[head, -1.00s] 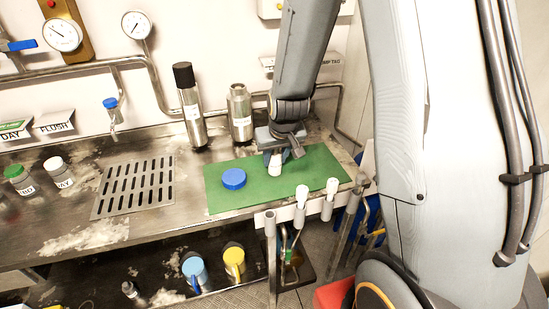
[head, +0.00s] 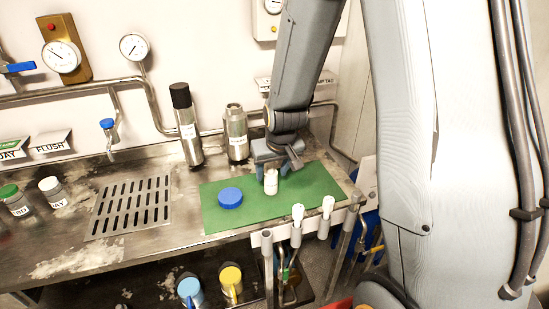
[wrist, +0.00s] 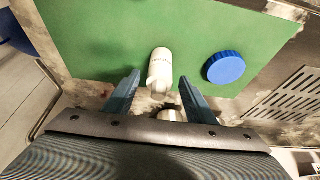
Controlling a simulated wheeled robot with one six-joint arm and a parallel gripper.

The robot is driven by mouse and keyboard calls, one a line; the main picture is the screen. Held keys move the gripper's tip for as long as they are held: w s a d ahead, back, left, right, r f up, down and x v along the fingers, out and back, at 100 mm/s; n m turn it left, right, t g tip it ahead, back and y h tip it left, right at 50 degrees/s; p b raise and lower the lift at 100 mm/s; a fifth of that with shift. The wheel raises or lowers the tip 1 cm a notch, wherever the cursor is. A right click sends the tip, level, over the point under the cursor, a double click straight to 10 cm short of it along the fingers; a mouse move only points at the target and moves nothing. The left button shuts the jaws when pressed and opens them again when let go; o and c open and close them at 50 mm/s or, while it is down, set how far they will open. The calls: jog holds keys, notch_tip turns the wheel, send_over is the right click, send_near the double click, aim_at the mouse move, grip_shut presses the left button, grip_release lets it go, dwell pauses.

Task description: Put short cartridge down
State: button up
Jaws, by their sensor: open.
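The short cartridge (head: 271,183) is a small white cylinder with faint lettering. It stands upright on the green mat (head: 315,190), to the right of a blue cap (head: 230,198). In the wrist view the cartridge (wrist: 160,66) shows just beyond and between the fingertips, with the blue cap (wrist: 225,68) to its right. My gripper (wrist: 160,86) is open, its two blue fingers apart with a gap to either side of the cartridge. In the head view my gripper (head: 277,163) is just behind and above the cartridge.
A steel canister with an open neck (head: 236,133) and a black-topped canister (head: 186,125) stand behind the mat. Two white-topped pieces (head: 298,214) (head: 328,205) sit in a rack at the front edge. A slotted drain (head: 130,208) lies left. The mat's right part is clear.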

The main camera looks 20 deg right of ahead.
jog(key=b+v, duration=0.2)
jog(key=v, duration=0.7)
jog(key=s+f+g, duration=0.2)
jog(key=s+f, duration=0.2)
jog(key=s, duration=0.8)
jog(key=shift+s+g, duration=0.35)
jog(key=shift+g, duration=0.05)
jog(key=shift+a+f, duration=0.1)
jog(key=shift+a, duration=0.05)
